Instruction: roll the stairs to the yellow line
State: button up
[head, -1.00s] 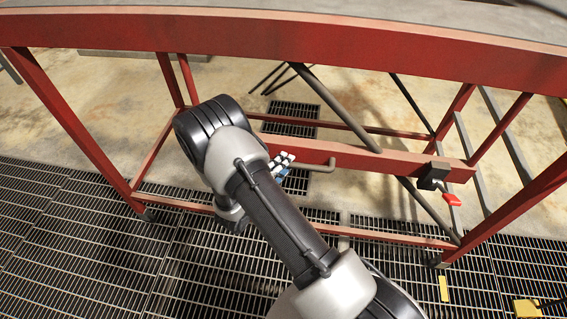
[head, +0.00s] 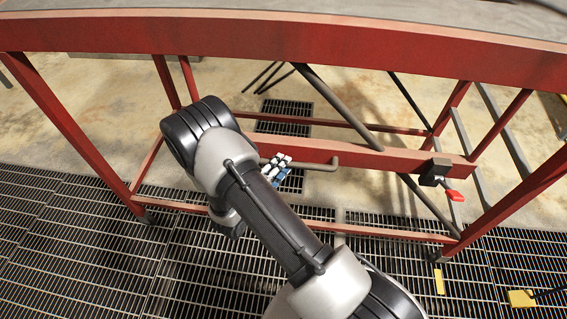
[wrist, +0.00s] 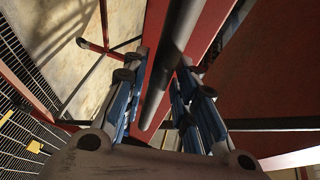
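The stairs are a red steel frame (head: 300,40) with a grey top, standing on the grating across the head view. A red beam with a grey bent handle (head: 325,166) crosses the frame. My gripper (head: 276,168) is at the left end of this handle, partly hidden by my arm. In the wrist view its blue-sided fingers (wrist: 160,78) are apart, with a grey tube (wrist: 172,60) showing between them. I cannot tell whether they touch it. A short yellow strip (head: 438,281) lies on the grating by the right front leg; I cannot tell if it is the line.
A red lever (head: 453,195) on a black block sits at the beam's right end. Dark slanted braces (head: 335,105) cross inside the frame. A yellow object (head: 522,298) lies at the lower right. Grating (head: 70,240) at front left is clear.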

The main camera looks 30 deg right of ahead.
jog(key=v, duration=1)
jog(key=shift+o, duration=0.4)
jog(key=shift+a+r, duration=0.1)
